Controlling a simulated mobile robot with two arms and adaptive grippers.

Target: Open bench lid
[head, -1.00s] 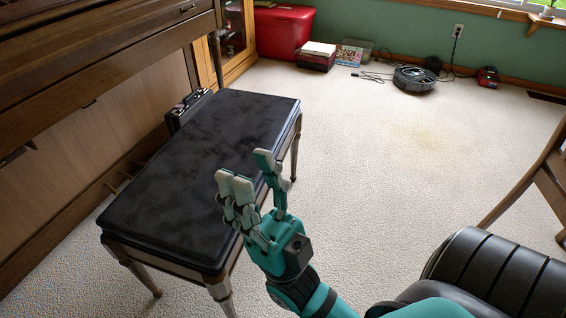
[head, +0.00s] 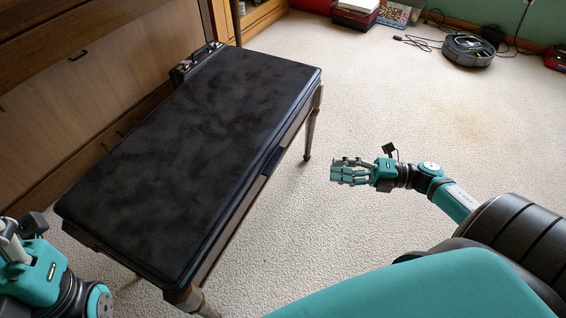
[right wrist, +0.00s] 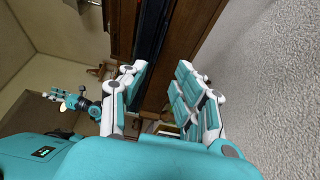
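The piano bench's lid (head: 200,140) is a dark, mottled padded top, lying flat and shut on its wooden frame. A small dark tab (head: 272,160) shows at the middle of its long near edge. My right gripper (head: 338,170) is to the right of this edge, apart from it, empty. In the right wrist view its fingers (right wrist: 160,80) are spread, with the bench's dark edge (right wrist: 152,30) and brown wooden side beyond them. My left gripper (head: 10,248) is at the lower left, beside the bench's near-left corner and partly cut off; its fingers look spread and empty.
The upright piano (head: 90,75) stands close behind the bench. A black case (head: 193,62) sits at the bench's far end. A robot vacuum (head: 467,49) and cables lie on the carpet at the back. Carpet to the right of the bench is clear.

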